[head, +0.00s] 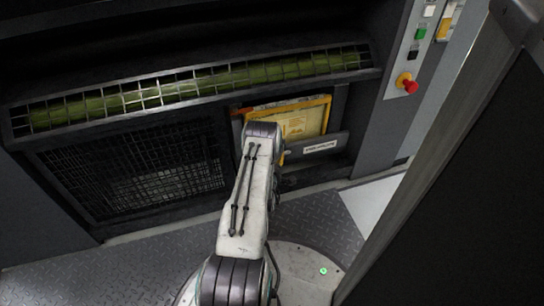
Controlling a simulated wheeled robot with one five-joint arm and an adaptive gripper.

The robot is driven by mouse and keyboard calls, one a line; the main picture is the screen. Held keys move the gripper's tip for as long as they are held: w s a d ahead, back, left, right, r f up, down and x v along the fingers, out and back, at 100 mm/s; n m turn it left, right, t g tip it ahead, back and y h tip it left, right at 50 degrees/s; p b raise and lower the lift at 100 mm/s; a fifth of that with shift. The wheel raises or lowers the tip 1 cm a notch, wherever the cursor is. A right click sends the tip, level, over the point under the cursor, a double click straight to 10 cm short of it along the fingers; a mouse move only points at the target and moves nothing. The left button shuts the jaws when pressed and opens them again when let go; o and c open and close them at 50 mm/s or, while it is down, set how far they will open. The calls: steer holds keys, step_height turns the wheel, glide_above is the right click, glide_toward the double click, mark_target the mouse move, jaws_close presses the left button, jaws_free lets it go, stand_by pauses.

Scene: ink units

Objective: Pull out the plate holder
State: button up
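What looks like the plate holder is a yellow-orange framed panel (303,121) in a recess low in the dark machine front, right of the mesh. It sits tilted in the recess. A grey front bar with a white label (320,146) crosses below it. My white arm reaches up from the bottom of the head view and ends in front of the panel's left side, covering part of it. My gripper is hidden behind the end of my arm, so I cannot see whether it touches the holder or the bar.
A black mesh guard (135,175) fills the lower left, under a long grille (190,88) with a green roller behind it. A red knob (408,84) and a green button (420,34) are on the grey column at right. A dark panel (470,190) stands close on the right. Patterned metal floor (110,268) lies in front.

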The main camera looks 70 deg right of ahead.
jaws_close()
stand_by(0.5)
